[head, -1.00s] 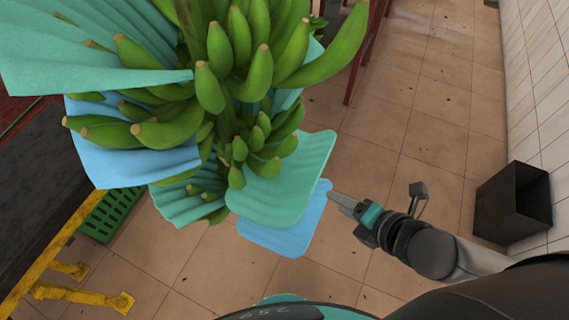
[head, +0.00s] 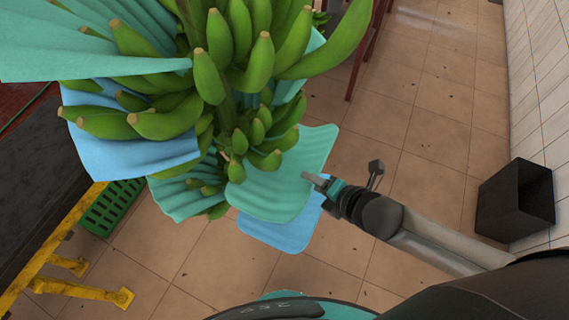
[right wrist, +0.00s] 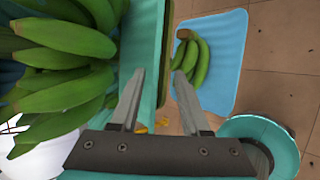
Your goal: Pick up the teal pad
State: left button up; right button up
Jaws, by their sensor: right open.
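A hanging stem of green bananas (head: 235,60) has teal and blue pads set among its hands. The nearest teal pad (head: 285,185) hangs at its lower right, tilted, above a blue pad (head: 285,232). My right gripper (head: 309,178) is open, its tips at the teal pad's right edge. In the right wrist view the teal pad (right wrist: 144,40) shows nearly edge-on, and its edge runs toward the space between the open fingers (right wrist: 158,78). I cannot tell whether they touch it. My left gripper is not in view.
In the right wrist view, several small bananas (right wrist: 192,60) show against the blue pad (right wrist: 228,40). A black bin (head: 515,200) stands by the tiled wall at the right. A green crate (head: 110,208) and yellow frame (head: 50,250) are at lower left. The floor between is clear.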

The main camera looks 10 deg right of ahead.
jog(key=shift+w+r+b+x, duration=0.15)
jog(key=shift+x, duration=1.1)
jog(key=shift+w+r+b+x, duration=0.15)
jog(key=shift+w+x, duration=0.05)
jog(key=shift+x, duration=1.1)
jog(key=shift+c, duration=0.3)
jog(key=shift+d+r, duration=0.1)
grip_shut()
